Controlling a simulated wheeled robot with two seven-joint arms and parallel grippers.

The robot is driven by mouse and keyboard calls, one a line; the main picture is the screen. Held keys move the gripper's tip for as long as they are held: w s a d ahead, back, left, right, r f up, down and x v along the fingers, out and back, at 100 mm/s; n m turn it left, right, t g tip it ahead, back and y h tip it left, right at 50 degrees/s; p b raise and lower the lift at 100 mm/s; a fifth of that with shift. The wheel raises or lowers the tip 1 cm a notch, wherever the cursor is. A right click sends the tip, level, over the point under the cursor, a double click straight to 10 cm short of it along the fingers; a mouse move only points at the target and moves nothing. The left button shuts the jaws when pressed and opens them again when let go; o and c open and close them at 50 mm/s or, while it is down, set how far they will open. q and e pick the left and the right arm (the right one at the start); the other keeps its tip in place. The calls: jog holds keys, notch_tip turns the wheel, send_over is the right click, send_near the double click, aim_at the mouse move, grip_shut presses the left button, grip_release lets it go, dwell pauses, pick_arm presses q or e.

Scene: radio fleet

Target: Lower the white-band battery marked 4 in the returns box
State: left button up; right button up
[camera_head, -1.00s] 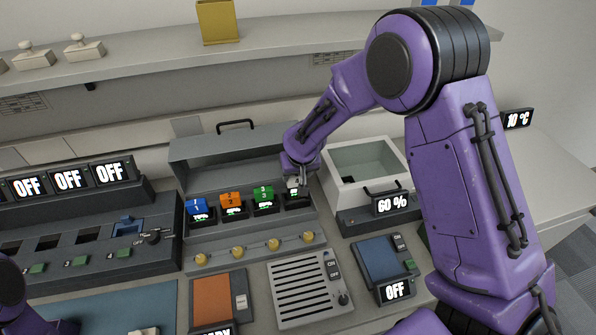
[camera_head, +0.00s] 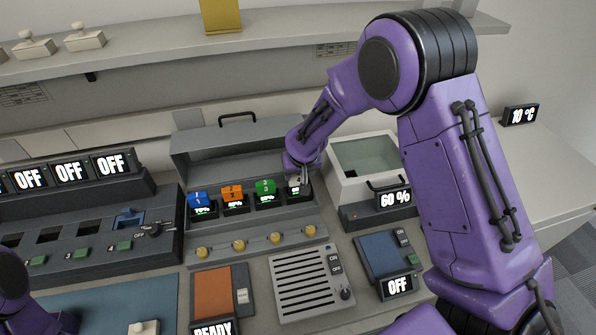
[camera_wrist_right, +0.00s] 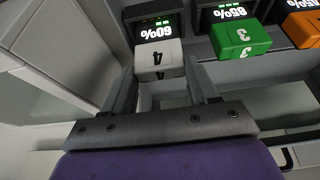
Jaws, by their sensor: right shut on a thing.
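The white battery marked 4 (camera_wrist_right: 158,57) is between the fingers of my right gripper (camera_wrist_right: 162,82), which is shut on it. In the head view, my right gripper (camera_head: 303,178) is at the right end of the grey charger rack (camera_head: 235,150).
Blue (camera_head: 198,200), orange (camera_head: 232,193) and green (camera_head: 265,187) batteries sit in the neighbouring bays. A raised lid with a black handle (camera_head: 237,117) stands behind them. A 60% display (camera_head: 394,199) is in front of the white box. A shelf (camera_head: 150,57) runs above.

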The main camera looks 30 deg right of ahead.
jog(key=shift+w+f, duration=0.15)
jog(key=shift+f, duration=0.2)
jog(key=shift+f, duration=0.25)
jog(key=o, duration=1.6)
jog(key=shift+c, duration=0.2)
jog(key=shift+r+b, duration=0.1)
jog(key=shift+b, duration=0.2)
jog(key=b+v, duration=0.1)
jog(key=v, duration=0.9)
jog(key=shift+r, duration=0.15)
